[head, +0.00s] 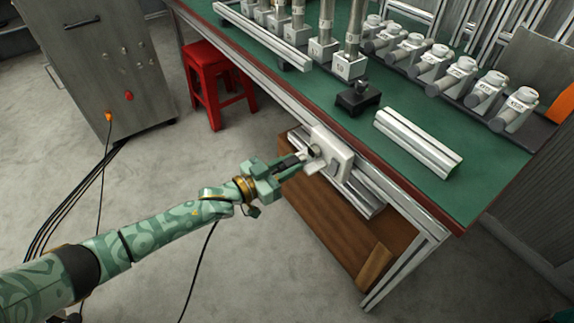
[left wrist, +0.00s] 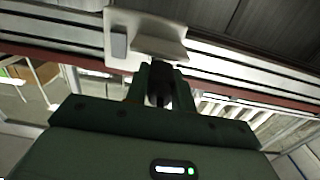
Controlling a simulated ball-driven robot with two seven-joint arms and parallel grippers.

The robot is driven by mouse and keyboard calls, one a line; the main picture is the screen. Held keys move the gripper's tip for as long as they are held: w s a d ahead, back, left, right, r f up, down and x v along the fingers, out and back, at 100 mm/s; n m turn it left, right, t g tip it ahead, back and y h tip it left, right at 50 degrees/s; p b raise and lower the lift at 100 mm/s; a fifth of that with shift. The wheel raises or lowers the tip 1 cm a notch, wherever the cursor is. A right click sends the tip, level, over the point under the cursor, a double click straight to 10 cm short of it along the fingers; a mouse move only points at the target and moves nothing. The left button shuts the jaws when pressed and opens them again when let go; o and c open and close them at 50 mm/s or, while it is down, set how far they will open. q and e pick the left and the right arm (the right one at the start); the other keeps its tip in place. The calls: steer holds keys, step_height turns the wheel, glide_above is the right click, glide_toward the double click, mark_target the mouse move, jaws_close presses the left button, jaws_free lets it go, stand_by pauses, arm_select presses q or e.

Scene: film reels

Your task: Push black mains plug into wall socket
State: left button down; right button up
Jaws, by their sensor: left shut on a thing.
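The white wall socket box (head: 338,168) is fixed to the metal rail at the front edge of the bench. It also shows in the left wrist view (left wrist: 120,20), with a pale flap standing out from it. My left gripper (head: 285,167) is in front of the socket, its fingers pointing at it. It is shut on the black mains plug, which shows dark between the fingers in the left wrist view (left wrist: 160,88). The plug is close to the socket face, under the flap. The flap and fingers hide its front, so I cannot tell whether it touches or enters. My right gripper is not in view.
The green bench top (head: 300,85) carries several labelled metal pieces and a pale rail block (head: 417,141). A red stool (head: 214,85) and a grey cabinet (head: 103,65) stand at the left. A thin dark cable (head: 199,265) hangs below my left arm.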

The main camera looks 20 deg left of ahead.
mark_target(302, 156)
arm_select(q)
steer(key=shift+b+x, duration=0.55)
steer(key=shift+x, duration=1.35)
steer(key=c, duration=1.1)
jaws_free()
steer(key=shift+d, duration=0.1)
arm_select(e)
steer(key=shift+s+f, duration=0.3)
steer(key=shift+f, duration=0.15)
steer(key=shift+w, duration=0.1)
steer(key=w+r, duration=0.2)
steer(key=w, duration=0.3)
arm_select(q)
steer(key=p+v, duration=0.1)
steer(key=v, duration=0.1)
steer(key=p+v, duration=0.1)
steer(key=v, duration=0.1)
steer(key=p+v, duration=0.1)
steer(key=shift+s+a+r, duration=0.3)
steer(key=shift+a+r, duration=0.05)
steer(key=p+v, duration=0.3)
steer(key=v, duration=0.7)
steer(key=shift+s+f, duration=0.15)
steer(key=shift+f, duration=0.15)
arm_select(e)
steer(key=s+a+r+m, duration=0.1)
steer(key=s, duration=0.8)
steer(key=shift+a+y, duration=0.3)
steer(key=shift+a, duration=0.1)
